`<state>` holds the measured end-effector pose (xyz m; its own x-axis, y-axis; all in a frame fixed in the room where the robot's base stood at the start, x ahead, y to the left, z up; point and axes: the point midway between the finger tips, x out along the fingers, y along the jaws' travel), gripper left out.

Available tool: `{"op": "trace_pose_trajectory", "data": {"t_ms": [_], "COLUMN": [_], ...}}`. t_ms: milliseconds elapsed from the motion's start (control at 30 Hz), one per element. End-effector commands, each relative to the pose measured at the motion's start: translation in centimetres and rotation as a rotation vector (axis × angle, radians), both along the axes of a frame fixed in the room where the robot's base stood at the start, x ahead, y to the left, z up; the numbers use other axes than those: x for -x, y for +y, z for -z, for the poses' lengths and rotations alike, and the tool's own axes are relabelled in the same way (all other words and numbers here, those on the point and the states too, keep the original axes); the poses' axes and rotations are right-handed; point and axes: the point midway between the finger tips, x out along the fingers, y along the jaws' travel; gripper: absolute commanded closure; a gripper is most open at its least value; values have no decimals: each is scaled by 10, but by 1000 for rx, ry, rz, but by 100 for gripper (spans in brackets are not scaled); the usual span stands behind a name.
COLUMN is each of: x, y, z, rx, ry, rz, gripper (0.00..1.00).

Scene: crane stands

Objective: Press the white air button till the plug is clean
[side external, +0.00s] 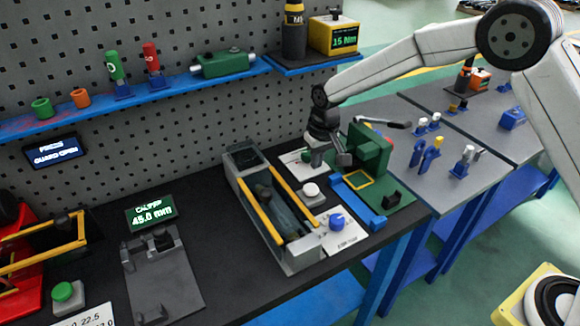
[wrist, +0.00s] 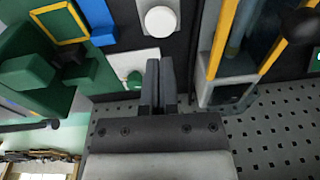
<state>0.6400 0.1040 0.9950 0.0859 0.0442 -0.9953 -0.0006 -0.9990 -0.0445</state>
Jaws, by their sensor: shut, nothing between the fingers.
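The white air button (side external: 311,190) is a round white cap on a pale plate, just right of the grey trough (side external: 243,182). In the wrist view the button (wrist: 160,20) is at the top, beyond my fingertips. My gripper (side external: 317,161) is shut and empty, above the bench and behind the button, apart from it. In the wrist view its two fingers (wrist: 161,64) are together. A dark rounded piece (side external: 264,191) lies in the trough between yellow rails; I cannot tell whether it is the plug or how clean it is.
A blue knob (side external: 337,221) on a white card stands in front of the button. A green fixture (side external: 370,150) and blue bar (side external: 357,199) stand to the right, close to my gripper. The pegboard (side external: 190,120) rises behind. A caliper sign (side external: 151,212) stands left.

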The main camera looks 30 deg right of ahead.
Motion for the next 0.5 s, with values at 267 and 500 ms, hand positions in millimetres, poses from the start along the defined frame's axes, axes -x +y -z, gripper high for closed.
{"op": "trace_pose_trajectory", "data": {"t_ms": [267,500], "x": [-3,-6], "y": [2,3], "z": [42,65], "rx": [0,0], "ry": [1,-1], "rz": [0,0], "gripper": [100,100]}}
